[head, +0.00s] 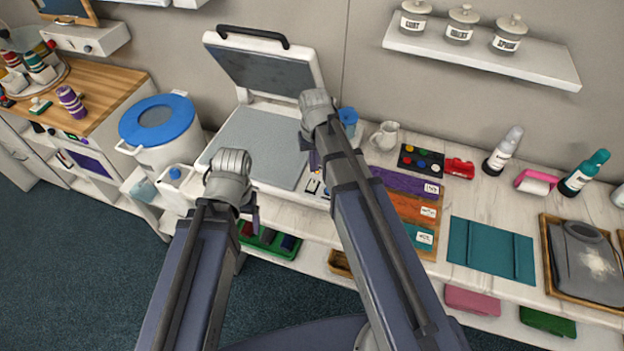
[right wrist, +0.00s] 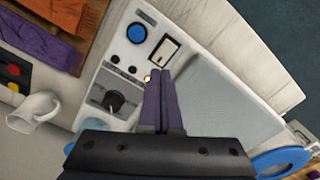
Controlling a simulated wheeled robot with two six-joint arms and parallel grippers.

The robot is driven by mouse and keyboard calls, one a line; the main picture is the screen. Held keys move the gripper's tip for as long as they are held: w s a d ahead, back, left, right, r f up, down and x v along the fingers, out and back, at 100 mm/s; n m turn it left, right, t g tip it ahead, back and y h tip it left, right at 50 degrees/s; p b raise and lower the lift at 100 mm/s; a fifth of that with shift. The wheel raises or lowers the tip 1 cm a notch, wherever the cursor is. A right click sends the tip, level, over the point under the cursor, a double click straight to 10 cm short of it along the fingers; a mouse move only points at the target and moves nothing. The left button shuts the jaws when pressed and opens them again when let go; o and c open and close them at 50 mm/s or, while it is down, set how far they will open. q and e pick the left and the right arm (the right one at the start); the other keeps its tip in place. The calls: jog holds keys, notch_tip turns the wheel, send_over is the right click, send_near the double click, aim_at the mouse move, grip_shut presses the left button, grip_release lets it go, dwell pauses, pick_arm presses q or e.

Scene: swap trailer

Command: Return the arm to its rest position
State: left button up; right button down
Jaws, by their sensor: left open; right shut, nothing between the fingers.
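My right gripper (head: 314,160) hangs over the right side of a white press (head: 262,110) with its lid raised. In the right wrist view its purple fingers (right wrist: 160,85) are shut together with nothing between them. They point at the press's control panel (right wrist: 125,70), which has a blue button (right wrist: 136,33), a rocker switch (right wrist: 164,52) and a black knob (right wrist: 114,100); I cannot tell whether they touch it. My left gripper (head: 255,212) is open, in front of the press's lower left corner. Its fingers are mostly hidden behind its own wrist.
A white bucket with a blue lid (head: 157,120) stands left of the press. A white jug (head: 384,136), paint tray (head: 421,161), folded cloths (head: 405,183) and bottles (head: 502,151) stand right. A wall shelf (head: 480,56) with jars is above. The dark floor (head: 90,280) is clear.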

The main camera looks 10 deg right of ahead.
jog(key=shift+r+p, duration=0.55)
jog(key=shift+r, duration=0.3)
jog(key=shift+a, duration=0.1)
jog(key=s+a+f+n+h+b, duration=0.1)
jog(key=s+a+n, duration=0.3)
jog(key=s+a, duration=0.6)
jog(key=s+f+b, duration=0.1)
jog(key=s, duration=0.3)
jog(key=shift+s+a+f+n, duration=0.15)
jog(key=shift+s+n, duration=0.05)
jog(key=shift+n, duration=0.1)
